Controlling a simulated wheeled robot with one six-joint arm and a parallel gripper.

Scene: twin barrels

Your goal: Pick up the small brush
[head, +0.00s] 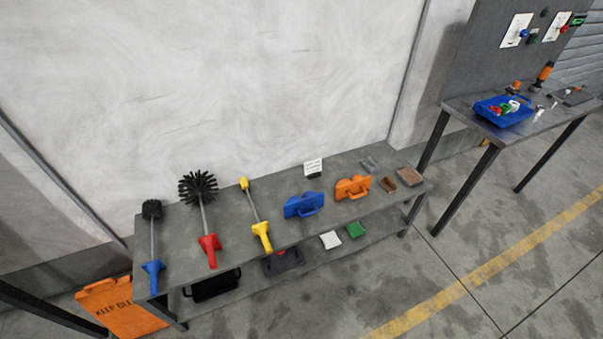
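Three long-handled brushes lie on the grey bench (270,235). The left one (152,245) has a blue handle and a small dark head. The middle one (206,222) has a red handle and a large round black bristle head. The right one (256,218) has a yellow handle and a slim yellow tip. Small brown blocks (409,177) (388,185) lie at the bench's right end; I cannot tell if they are brushes. My gripper is not in view.
A blue (305,204) and an orange handled tool (353,188) lie mid-bench. The lower shelf holds dark items, a white pad (330,240) and a green pad (356,231). An orange board (122,306) stands lower left. A second table holds a blue tray (503,111). Front floor is clear.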

